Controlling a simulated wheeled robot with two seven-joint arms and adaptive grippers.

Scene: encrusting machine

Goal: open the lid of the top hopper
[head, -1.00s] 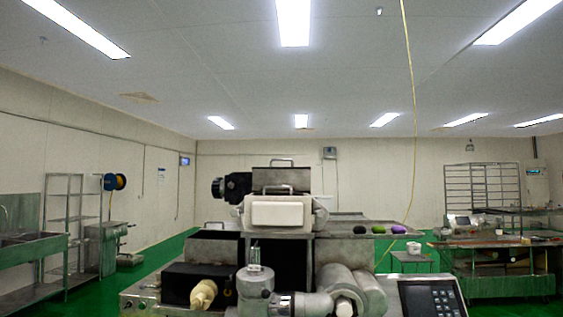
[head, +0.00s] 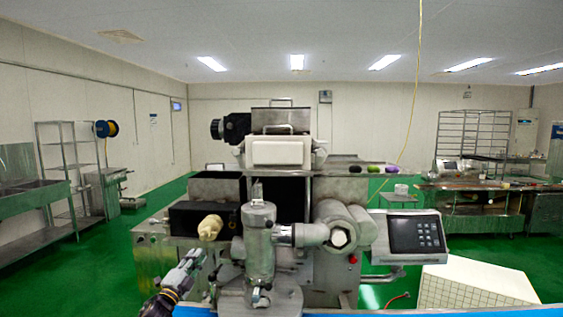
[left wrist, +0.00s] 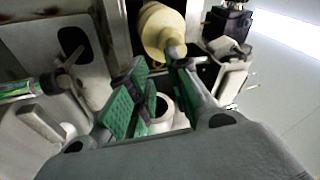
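The encrusting machine stands ahead in the head view. Its top hopper (head: 270,118) is a grey metal box at the top, with a thin bar handle (head: 281,99) above its upper edge. A second bar handle (head: 278,127) shows lower, over a white box-shaped part (head: 278,153). Whether the lid is shut is too small to tell. My left gripper (head: 194,258) is low at the left front of the machine, well below the hopper. In the left wrist view its green-padded fingers (left wrist: 158,95) are apart, with nothing held. My right gripper is not in view.
A beige knob-like nozzle (head: 210,228) is close to my left gripper. A metal cylinder (head: 258,240) stands at the machine's front, with a control panel (head: 415,234) to its right. A white box (head: 475,285) is at the lower right. Green floor is open at both sides.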

